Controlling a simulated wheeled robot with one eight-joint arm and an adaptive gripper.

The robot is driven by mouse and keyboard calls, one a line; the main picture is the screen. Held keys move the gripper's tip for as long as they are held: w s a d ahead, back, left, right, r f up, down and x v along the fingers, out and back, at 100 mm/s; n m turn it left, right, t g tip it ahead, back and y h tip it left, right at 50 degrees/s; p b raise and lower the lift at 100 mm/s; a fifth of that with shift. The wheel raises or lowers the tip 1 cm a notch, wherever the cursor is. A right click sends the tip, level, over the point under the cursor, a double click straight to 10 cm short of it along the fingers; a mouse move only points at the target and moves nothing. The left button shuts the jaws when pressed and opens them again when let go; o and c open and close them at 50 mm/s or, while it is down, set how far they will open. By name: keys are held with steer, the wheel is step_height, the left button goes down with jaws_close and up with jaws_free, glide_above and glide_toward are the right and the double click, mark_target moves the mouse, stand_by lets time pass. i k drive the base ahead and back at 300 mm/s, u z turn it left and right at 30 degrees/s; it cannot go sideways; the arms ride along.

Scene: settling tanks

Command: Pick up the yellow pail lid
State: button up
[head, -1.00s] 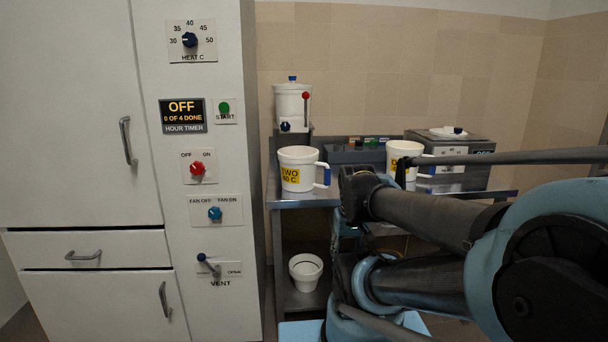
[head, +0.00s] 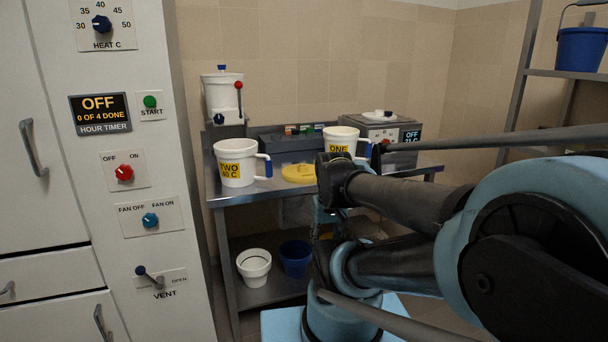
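The yellow pail lid (head: 298,173) lies flat on the steel table (head: 276,190), between the white pail marked TWO (head: 236,176) and the white pail marked ONE (head: 341,146). My arm's dark links hide a little of its right side. My arm crosses the right half of the head view, in front of the table's right part. My gripper cannot be made out, so its hold and opening do not show.
A white cabinet with controls (head: 123,173) stands at the left. A white dispenser (head: 223,98) and a grey box unit (head: 385,140) are at the table's back. A white pail (head: 254,266) and a blue pail (head: 295,258) sit on the lower shelf.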

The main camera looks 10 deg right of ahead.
mark_target(298, 172)
steer(key=k, duration=1.2)
steer(key=z, duration=0.6)
steer(key=i, duration=1.55)
steer(key=u, duration=0.4)
